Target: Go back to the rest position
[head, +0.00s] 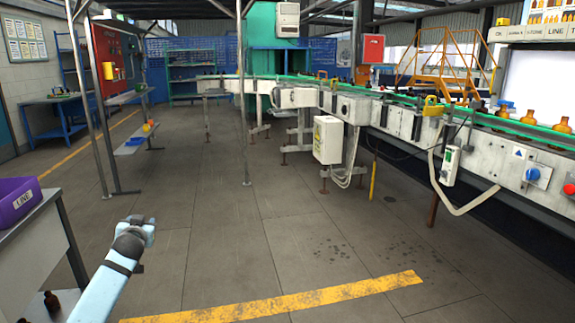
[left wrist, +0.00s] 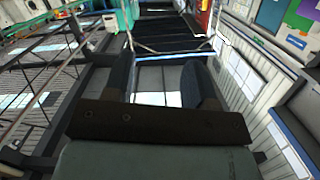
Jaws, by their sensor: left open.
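My left arm (head: 98,292) comes in from the lower left in the head view. It reaches up over bare floor, right of the grey table, and its dark joint and pale blue end part show clear of everything. The fingers of my left gripper are not clearly made out there. In the left wrist view my left gripper (left wrist: 162,72) has its two dark fingers apart, with nothing between them. That view is tilted, with wall and window panels behind the fingers. My right gripper is in neither view.
A purple bin (head: 17,202) stands on the grey table (head: 32,236) at the left; dark bottles (head: 51,302) are below. A conveyor (head: 395,118) runs along the back and right, with amber bottles (head: 528,117) at the right. The floor between is open, with a yellow line (head: 290,302).

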